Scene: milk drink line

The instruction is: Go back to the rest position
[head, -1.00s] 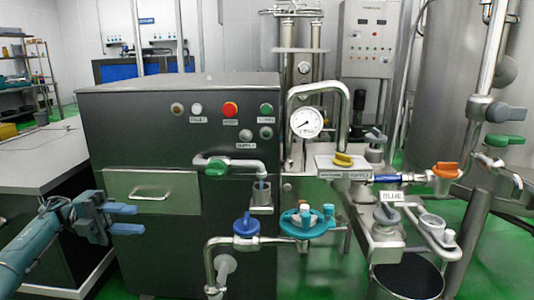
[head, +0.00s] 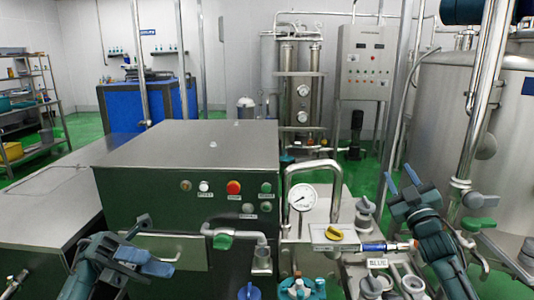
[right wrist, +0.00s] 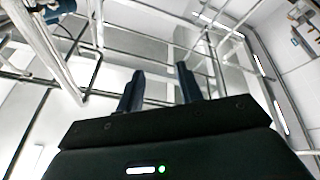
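My left gripper (head: 148,247) is at the lower left of the head view, in front of the dark machine cabinet (head: 125,205). Its two blue-grey fingers are apart with nothing between them. My right gripper (head: 402,181) is at the right of the head view and points up, in front of the pipes and the steel tank (head: 440,110). In the right wrist view its two dark fingers (right wrist: 160,90) are apart and empty, with the ceiling and wall pipes behind them.
The cabinet front has several buttons and a green-handled tap (head: 222,242). A pressure gauge (head: 301,197), a yellow valve handle (head: 334,233), a blue valve (head: 249,291) and other fittings crowd the lower middle. A grey worktop (head: 40,215) extends at the left.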

